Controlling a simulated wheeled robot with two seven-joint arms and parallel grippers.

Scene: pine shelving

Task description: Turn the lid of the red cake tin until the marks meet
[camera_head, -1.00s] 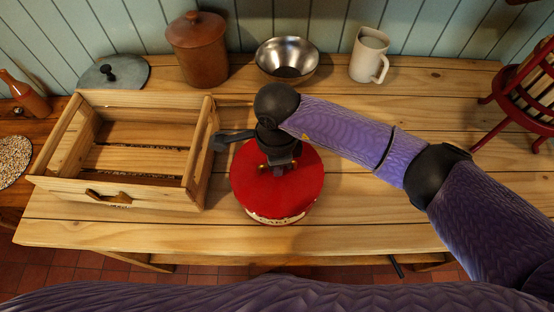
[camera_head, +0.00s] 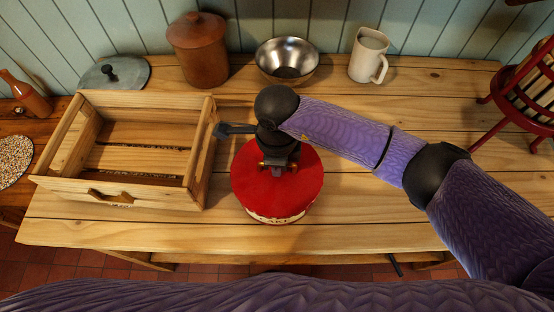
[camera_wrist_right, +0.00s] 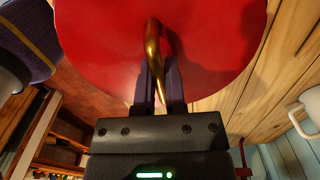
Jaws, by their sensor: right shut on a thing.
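The red cake tin (camera_head: 250,192) stands on the wooden table, with a pale band showing along its lower front side. Its red lid fills the top of the right wrist view (camera_wrist_right: 220,45). A curved brass handle (camera_wrist_right: 152,50) rises from the lid. My right gripper (camera_head: 277,168) reaches down over the lid from above, and in the wrist view its dark fingers (camera_wrist_right: 158,90) are shut on the brass handle. The gripper and wrist hide the middle of the lid in the head view. I cannot make out any marks. My left gripper is not in view.
An empty wooden crate (camera_head: 60,185) stands close left of the tin. Behind are a brown lidded jar (camera_head: 198,52), a steel bowl (camera_head: 287,60) and a cream mug (camera_head: 368,55). A red chair-like rack (camera_head: 530,100) stands at right. The table right of the tin is clear.

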